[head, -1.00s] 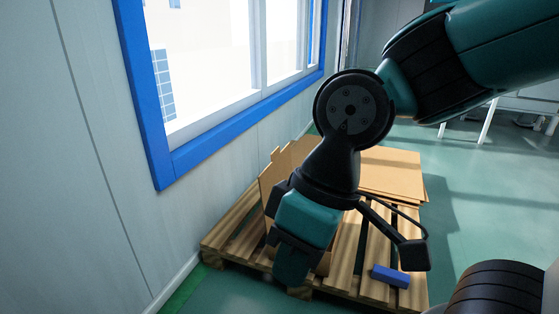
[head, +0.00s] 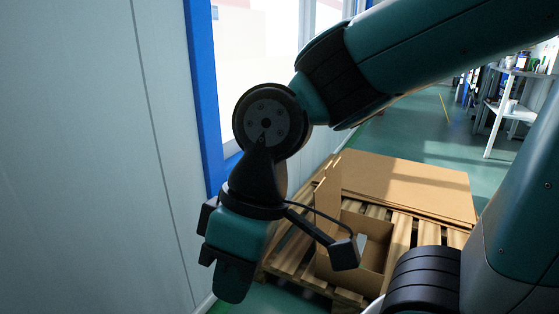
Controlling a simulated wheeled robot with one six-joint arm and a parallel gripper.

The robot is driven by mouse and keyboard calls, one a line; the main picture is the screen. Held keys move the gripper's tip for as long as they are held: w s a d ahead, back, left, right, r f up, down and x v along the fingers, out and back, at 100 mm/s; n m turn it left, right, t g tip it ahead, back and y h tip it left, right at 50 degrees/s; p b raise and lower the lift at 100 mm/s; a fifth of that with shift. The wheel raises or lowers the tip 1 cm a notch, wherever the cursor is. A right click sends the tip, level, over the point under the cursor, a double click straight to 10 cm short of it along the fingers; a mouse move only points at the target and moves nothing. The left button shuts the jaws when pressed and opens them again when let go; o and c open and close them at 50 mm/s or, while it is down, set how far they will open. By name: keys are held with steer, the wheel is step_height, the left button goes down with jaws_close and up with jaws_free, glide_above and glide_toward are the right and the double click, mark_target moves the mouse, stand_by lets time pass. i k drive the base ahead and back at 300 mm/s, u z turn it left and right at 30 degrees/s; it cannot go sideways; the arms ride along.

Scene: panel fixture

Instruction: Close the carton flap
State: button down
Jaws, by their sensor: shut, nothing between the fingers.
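The open brown carton (head: 345,277) stands on the wooden pallet, right of my gripper, and I see into its inside. A cardboard flap (head: 328,196) stands upright at its left back side, partly hidden by my arm. My gripper (head: 229,292) hangs to the left of the carton and in front of it, pointing down, apart from the flap in the picture. It is shut and empty. Its fingertips are hard to make out. My wrist and a bracket on it cover part of the carton.
Flat cardboard sheets (head: 415,186) lie stacked behind the carton on the pallet (head: 290,256). A grey wall (head: 80,150) and a blue window frame (head: 207,110) rise close on the left. A white shelf (head: 507,108) stands far right. Green floor is open behind the pallet.

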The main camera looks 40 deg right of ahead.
mark_target(327, 196)
steer(key=z, duration=0.1)
steer(key=i, duration=1.15)
steer(key=z, duration=0.55)
